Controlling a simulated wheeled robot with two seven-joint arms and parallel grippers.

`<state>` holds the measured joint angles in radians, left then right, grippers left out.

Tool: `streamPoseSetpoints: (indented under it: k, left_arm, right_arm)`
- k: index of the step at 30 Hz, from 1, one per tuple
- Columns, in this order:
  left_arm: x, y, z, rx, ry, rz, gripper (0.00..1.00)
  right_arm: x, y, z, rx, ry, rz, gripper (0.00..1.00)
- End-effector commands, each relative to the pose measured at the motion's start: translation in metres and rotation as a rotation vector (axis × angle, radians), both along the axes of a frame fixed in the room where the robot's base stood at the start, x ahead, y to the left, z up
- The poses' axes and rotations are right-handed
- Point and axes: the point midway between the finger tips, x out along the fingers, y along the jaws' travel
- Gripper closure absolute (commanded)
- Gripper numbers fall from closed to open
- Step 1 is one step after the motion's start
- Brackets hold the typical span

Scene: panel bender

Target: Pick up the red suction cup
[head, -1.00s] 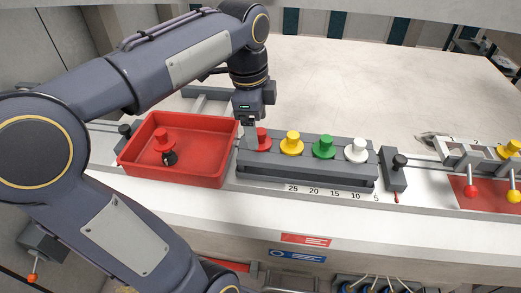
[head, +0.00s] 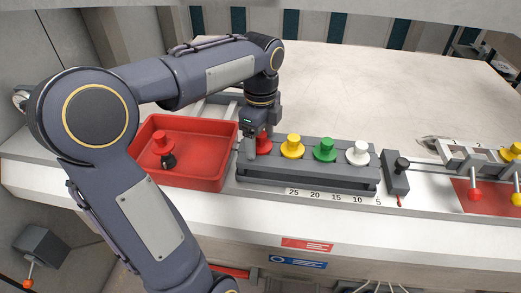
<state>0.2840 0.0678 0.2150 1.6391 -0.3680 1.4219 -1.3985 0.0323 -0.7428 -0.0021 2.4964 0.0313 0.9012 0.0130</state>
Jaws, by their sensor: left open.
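A red suction cup (head: 265,146) stands at the left end of the grey rack (head: 308,179), partly hidden by my left gripper. My left gripper (head: 257,143) points down right at this cup, with a finger on its near left side. The jaws are open; I cannot tell whether they touch the cup. Another red suction cup (head: 162,141) with a black lower part lies in the red tray (head: 212,172) to the left. My right gripper is not in view.
In the rack stand a yellow cup (head: 292,147), a green cup (head: 325,150) and a white cup (head: 358,153), close to the right of the red one. A grey block with a black knob (head: 401,164) stands right of the rack. The pale tabletop behind is clear.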

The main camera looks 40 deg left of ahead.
Motion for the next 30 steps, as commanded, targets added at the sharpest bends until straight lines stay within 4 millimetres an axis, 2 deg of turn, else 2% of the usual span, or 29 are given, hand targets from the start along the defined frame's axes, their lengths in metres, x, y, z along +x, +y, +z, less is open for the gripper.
streamPoseSetpoints:
  k: [5, 15, 17, 25, 30]
  left_arm:
    - [0.000, 0.000, 0.000, 0.000, -0.001, 0.001, 0.24]
    - [0.000, 0.000, 0.000, 0.000, -0.001, 0.001, 0.68]
    - [0.000, 0.000, 0.000, 0.000, -0.001, 0.001, 0.73]
    - [0.000, 0.000, 0.005, 0.000, -0.002, 0.000, 0.74]
    - [0.001, 0.000, 0.032, 0.000, -0.006, 0.001, 0.74]
  right_arm:
    - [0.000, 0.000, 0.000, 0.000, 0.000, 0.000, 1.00]
    - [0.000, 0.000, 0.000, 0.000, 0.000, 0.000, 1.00]
    - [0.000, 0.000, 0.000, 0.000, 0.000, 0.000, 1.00]
    - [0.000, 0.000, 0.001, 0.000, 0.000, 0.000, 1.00]
    - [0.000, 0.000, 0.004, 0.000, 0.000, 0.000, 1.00]
